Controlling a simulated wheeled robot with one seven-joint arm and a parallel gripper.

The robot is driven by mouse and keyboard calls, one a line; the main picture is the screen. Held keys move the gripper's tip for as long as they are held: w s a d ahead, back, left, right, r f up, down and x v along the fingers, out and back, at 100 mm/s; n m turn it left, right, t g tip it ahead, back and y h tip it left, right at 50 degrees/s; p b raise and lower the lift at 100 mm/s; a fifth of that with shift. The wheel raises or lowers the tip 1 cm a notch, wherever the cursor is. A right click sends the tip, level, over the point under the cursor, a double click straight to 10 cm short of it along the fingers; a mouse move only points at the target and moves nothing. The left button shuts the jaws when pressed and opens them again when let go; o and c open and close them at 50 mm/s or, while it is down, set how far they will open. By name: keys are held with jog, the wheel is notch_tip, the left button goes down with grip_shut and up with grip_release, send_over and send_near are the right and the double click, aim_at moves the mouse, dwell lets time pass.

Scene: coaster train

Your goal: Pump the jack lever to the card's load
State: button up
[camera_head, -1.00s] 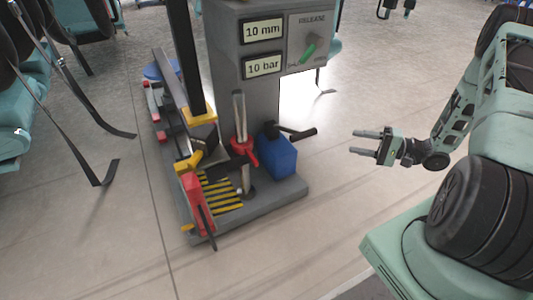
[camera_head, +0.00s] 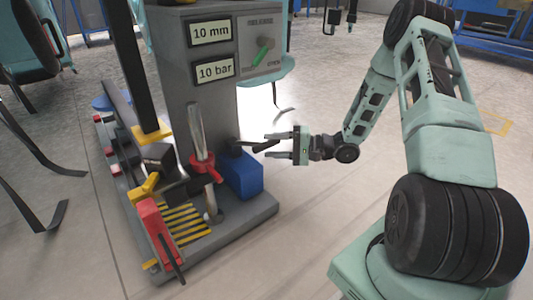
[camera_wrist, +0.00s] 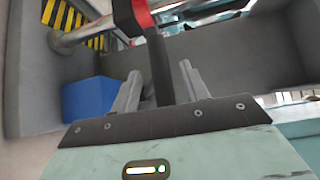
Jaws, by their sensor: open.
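The jack stand (camera_head: 205,110) is a grey post on a base plate, with a blue pump block (camera_head: 243,175) low on its right side. The black jack lever (camera_head: 262,147) sticks out rightward above the block. My gripper (camera_head: 270,145) is open at the lever's outer end. In the wrist view the lever (camera_wrist: 158,62) runs between the two spread fingers of my gripper (camera_wrist: 160,80); I cannot tell whether they touch it. Two displays read "10 mm" (camera_head: 211,31) and "10 bar" (camera_head: 215,71). I cannot make out a load card.
A RELEASE panel (camera_head: 262,45) with a green-handled knob sits at the post's upper right. A red collar (camera_head: 203,165) circles a silver rod on the base. Black straps (camera_head: 40,150) hang at the left.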

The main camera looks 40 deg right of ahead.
jog(key=shift+b+x, duration=0.3)
jog(key=shift+x, duration=0.8)
